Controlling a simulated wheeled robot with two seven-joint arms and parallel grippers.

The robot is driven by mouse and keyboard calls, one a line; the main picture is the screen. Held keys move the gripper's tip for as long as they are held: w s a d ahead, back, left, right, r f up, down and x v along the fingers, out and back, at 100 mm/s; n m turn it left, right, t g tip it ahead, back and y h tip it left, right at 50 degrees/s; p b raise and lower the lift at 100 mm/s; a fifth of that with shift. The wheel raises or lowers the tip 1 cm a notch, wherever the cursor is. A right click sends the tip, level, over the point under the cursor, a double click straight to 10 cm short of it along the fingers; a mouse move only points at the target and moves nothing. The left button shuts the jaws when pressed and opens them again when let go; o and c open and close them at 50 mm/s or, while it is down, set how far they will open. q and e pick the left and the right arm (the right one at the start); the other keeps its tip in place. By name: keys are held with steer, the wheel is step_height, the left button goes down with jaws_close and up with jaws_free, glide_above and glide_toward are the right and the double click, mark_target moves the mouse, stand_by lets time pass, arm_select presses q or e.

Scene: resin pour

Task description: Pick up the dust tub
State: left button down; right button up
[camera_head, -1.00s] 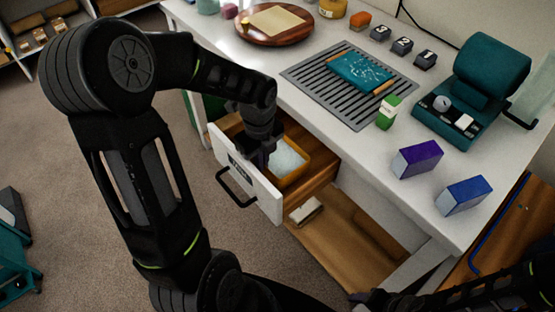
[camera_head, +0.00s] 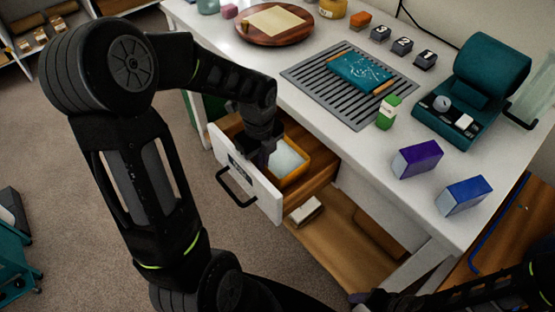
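The dust tub (camera_head: 296,172) is a yellow-orange open tub holding pale, whitish dust. It sits inside the open wooden drawer (camera_head: 318,181) with the white front, below the table top. My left gripper (camera_head: 262,158) points down into the drawer at the tub's left side. It overlaps the tub's left part in the picture, and its fingertips are mostly hidden, so I cannot tell if they close on the rim. My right arm shows at the bottom right edge, dark and partly cut off; its finger opening cannot be made out.
The drawer front (camera_head: 244,174) with its black handle faces the floor space. On the white table (camera_head: 300,60) are a grey slatted mat (camera_head: 327,95) with a teal piece, a green-and-white box (camera_head: 388,113), purple (camera_head: 418,159) and blue (camera_head: 463,196) boxes, and a teal machine (camera_head: 480,85).

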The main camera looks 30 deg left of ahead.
arm_select(q)
steer(key=shift+r, duration=0.15)
step_height(320, 180, up, 28)
steer(key=p, duration=0.6)
stand_by(0.8)
